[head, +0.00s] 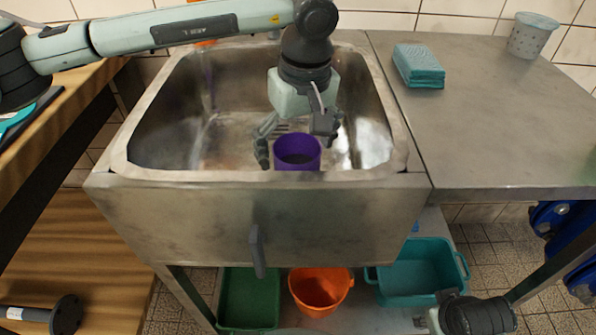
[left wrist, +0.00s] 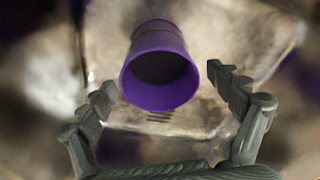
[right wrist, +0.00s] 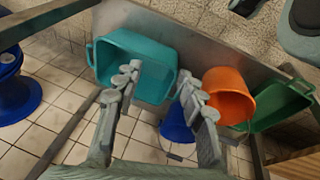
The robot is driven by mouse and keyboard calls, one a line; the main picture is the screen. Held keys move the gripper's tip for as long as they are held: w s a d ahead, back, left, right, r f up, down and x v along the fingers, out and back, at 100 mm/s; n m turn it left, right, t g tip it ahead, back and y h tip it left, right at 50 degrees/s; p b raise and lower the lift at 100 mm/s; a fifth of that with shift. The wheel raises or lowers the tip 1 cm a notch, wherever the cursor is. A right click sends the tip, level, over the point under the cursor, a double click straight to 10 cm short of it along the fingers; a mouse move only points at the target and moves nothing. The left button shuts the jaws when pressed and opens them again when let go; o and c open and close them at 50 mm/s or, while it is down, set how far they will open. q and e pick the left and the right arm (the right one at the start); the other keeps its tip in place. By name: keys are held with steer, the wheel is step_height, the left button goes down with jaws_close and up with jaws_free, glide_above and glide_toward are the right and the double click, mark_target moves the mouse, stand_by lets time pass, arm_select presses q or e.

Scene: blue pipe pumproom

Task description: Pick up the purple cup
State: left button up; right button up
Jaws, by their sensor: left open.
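The purple cup (head: 297,162) stands in the steel sink, near its front wall, with its open mouth up. In the left wrist view the cup (left wrist: 158,72) shows its round mouth toward the camera, ahead of the fingers and roughly between their tips. My left gripper (head: 293,142) is open and empty in the sink, just above and behind the cup, fingers pointing down. I cannot tell whether a finger touches the cup. My right gripper (right wrist: 158,74) has its fingers apart with nothing between them. It hangs low at the right, over the bins under the counter.
The sink (head: 225,172) has raised walls around the cup. A teal cloth stack (head: 418,65) and a speckled pot (head: 532,36) stand on the right counter. Below are a green bin (head: 248,298), an orange bucket (head: 318,290), a teal tub (head: 412,270) and a blue bucket (right wrist: 176,130).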

mark_target(296, 162)
arm_select(q)
steer(key=f, duration=0.4)
steer(key=shift+w+a, duration=0.15)
steer(key=shift+w, duration=0.1)
steer(key=c, duration=1.2)
steer(key=shift+c, duration=0.4)
steer(key=shift+r, duration=0.15)
